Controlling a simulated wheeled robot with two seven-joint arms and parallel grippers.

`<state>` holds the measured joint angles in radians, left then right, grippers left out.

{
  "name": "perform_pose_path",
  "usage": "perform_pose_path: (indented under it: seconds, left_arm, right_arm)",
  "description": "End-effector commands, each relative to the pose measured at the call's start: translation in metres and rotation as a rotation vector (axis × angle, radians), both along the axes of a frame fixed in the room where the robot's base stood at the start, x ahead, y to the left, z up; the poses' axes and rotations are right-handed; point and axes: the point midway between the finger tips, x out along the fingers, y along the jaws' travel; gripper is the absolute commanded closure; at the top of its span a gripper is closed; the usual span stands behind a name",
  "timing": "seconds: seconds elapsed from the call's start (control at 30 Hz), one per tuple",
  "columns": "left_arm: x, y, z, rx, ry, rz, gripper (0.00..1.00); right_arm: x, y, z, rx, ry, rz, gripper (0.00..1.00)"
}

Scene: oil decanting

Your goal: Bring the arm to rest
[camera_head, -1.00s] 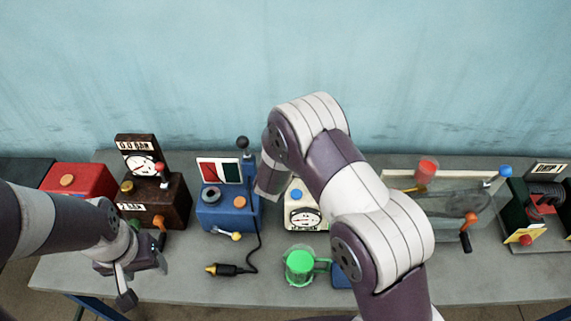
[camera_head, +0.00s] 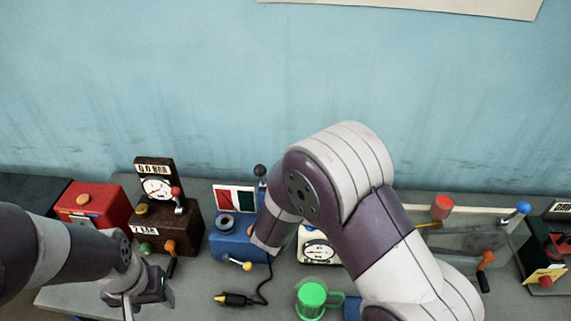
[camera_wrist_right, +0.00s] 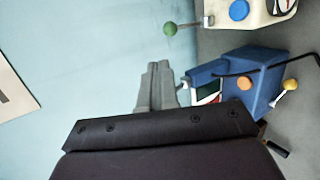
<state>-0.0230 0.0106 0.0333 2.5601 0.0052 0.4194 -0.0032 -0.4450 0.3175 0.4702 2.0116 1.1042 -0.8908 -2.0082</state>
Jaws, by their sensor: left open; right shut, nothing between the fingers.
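My right arm (camera_head: 345,185) rises from the bottom right of the head view and bends over the bench; its gripper is not clear there. In the right wrist view my right gripper (camera_wrist_right: 157,80) is shut and empty, its grey fingers side by side against the blue wall, left of the blue box (camera_wrist_right: 254,80). That box is also in the head view (camera_head: 232,246), partly behind my arm. My left gripper (camera_head: 136,302) is open and empty at the lower left, in front of the brown gauge box (camera_head: 190,225).
A red box (camera_head: 92,207), a cream dial unit (camera_head: 318,250) and a green mug (camera_head: 311,299) stand on the grey bench (camera_head: 190,295). A corded plug (camera_head: 235,299) lies in front. A glass-like tank (camera_head: 460,243) is at right.

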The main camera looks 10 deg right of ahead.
Motion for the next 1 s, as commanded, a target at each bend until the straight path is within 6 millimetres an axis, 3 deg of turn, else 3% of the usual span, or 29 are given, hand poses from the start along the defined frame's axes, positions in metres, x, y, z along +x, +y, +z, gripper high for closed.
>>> perform_pose_path:
  seconds: [0.17, 0.27, 0.37, 0.4, 0.47, 0.53, 0.6, 0.7, 0.8, 1.0]
  left_arm:
    - [0.000, 0.000, 0.000, 0.000, 0.000, 0.000, 0.42]
    - [0.000, 0.000, 0.000, 0.000, 0.000, 0.000, 0.42]
    - [0.000, 0.000, -0.004, 0.000, 0.000, 0.000, 0.42]
    - [0.000, 0.000, -0.012, 0.000, 0.000, 0.000, 0.42]
    - [0.000, 0.000, -0.029, 0.000, 0.000, 0.000, 0.42]
    - [0.000, 0.000, -0.052, 0.000, 0.000, 0.000, 0.42]
    - [0.000, 0.000, -0.076, 0.000, 0.001, 0.000, 0.42]
    - [0.000, 0.000, -0.105, 0.000, 0.001, 0.000, 0.42]
    - [0.000, 0.000, -0.114, 0.000, 0.001, 0.000, 0.42]
    - [0.000, 0.000, -0.113, 0.000, 0.000, 0.000, 0.42]
  right_arm:
    - [0.000, 0.000, -0.001, 0.036, -0.014, -0.019, 1.00]
    - [-0.006, 0.016, -0.019, 0.271, -0.012, -0.073, 1.00]
    - [-0.037, 0.054, -0.053, 0.662, 0.127, -0.150, 1.00]
    - [-0.056, 0.064, -0.066, 0.810, 0.213, -0.224, 1.00]
    - [-0.092, 0.065, -0.084, 0.975, 0.353, -0.384, 1.00]
    - [-0.139, 0.048, -0.100, 1.063, 0.490, -0.618, 1.00]
    - [-0.182, 0.017, -0.110, 1.054, 0.560, -0.842, 1.00]
    - [-0.214, -0.027, -0.119, 0.997, 0.551, -0.965, 1.00]
    - [-0.207, -0.044, -0.114, 1.037, 0.477, -0.979, 1.00]
    - [-0.206, -0.047, -0.112, 1.043, 0.468, -0.989, 1.00]
